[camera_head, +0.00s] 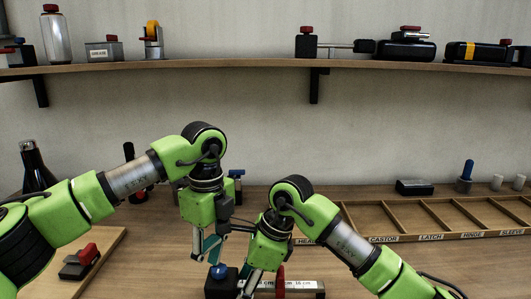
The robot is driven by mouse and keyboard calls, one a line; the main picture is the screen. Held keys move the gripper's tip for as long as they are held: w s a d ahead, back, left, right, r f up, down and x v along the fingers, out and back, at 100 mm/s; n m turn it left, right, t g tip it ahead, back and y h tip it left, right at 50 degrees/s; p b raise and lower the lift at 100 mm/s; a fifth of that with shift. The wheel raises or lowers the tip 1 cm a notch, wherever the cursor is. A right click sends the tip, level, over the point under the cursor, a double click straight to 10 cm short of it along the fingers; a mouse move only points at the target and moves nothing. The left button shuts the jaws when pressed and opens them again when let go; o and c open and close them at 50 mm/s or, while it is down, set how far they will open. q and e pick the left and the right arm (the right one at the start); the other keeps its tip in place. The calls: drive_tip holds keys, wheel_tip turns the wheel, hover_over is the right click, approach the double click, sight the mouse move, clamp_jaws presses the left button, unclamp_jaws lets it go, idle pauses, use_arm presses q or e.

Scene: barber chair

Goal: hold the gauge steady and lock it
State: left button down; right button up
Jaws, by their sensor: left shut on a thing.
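The gauge lies at the bottom middle of the bench. It shows a dark block with a blue knob (219,272) and a pale scale bar (305,285) with cm marks, running right. A red upright part (281,277) stands at the bar, close to my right gripper. My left gripper (207,249) points down at the gauge's block end and is shut on it; the contact is partly hidden. My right gripper (262,286) points down over the bar just right of the blue knob. Its fingertips are hard to make out, so its opening is unclear.
A wooden tray (420,238) with labelled compartments lies at the right. A board (105,250) with a red-and-black clamp (79,262) lies at the left. A dark bottle (36,170) stands at the back left. A shelf (260,66) with tools runs above.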

use_arm(q)
drive_tip(key=shift+d+f, duration=0.1)
drive_tip(key=shift+f, duration=0.1)
use_arm(e)
drive_tip(key=shift+s+a+r, duration=0.2)
drive_tip(key=shift+a+r, duration=0.05)
drive_tip(key=shift+a, duration=0.1)
use_arm(q)
drive_tip(key=shift+w+a, duration=0.2)
drive_tip(key=shift+w, duration=0.2)
drive_tip(key=shift+r, duration=0.2)
use_arm(e)
drive_tip(key=shift+w+d, duration=0.1)
drive_tip(key=shift+w+d+f, duration=0.1)
drive_tip(key=shift+d+f, duration=0.05)
use_arm(q)
wheel_tip(320, 180, up, 6)
drive_tip(key=shift+a+f, duration=0.1)
use_arm(e)
drive_tip(key=o, duration=1.8)
drive_tip(key=shift+c, duration=0.2)
